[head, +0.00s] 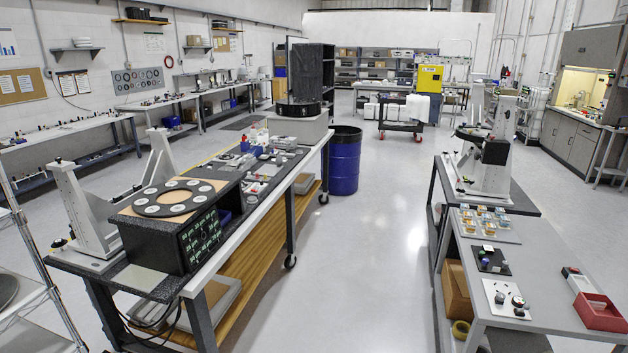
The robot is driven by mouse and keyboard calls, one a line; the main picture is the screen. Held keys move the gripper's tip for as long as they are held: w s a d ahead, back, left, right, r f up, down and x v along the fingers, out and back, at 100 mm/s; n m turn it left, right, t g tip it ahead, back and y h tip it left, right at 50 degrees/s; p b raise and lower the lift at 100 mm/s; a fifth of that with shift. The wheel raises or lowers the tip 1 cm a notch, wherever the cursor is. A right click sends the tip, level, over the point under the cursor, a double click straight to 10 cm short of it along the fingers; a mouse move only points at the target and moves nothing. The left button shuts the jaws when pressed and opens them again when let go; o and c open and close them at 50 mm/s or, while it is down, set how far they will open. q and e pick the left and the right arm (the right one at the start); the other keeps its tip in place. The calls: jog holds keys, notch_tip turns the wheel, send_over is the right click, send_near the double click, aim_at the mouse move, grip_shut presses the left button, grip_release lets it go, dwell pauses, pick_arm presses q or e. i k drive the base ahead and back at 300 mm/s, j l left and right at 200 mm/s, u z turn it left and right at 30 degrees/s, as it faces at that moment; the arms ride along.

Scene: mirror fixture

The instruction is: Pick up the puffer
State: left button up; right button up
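I cannot pick out the puffer for certain at this size. Small items, among them a small blue one (245,145), stand in a cluster on the left workbench (310,151), and any of them is too small to name surely. Another small dark item with a blue-green top (485,263) sits on a black plate on the right table. Neither of my grippers shows in the head view.
A black box with a round disc plate (173,198) stands on the left bench's near end. A blue drum (345,165) stands beyond the bench. The right table (545,290) holds a red bin (598,313). The floor aisle between is clear.

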aim_at(279, 161)
jog(key=i, duration=2.2)
jog(key=i+u, duration=0.2)
jog(key=i, duration=0.3)
jog(key=i+l+u, duration=0.2)
jog(key=i, duration=0.35)
jog(key=i+l+u, duration=0.2)
jog(key=i, duration=0.3)
jog(key=i+l+u, duration=0.25)
jog(key=i+l, duration=0.15)
jog(key=l, duration=0.2)
jog(key=i+l+u, duration=0.15)
jog(key=l, duration=0.2)
jog(key=i, duration=0.05)
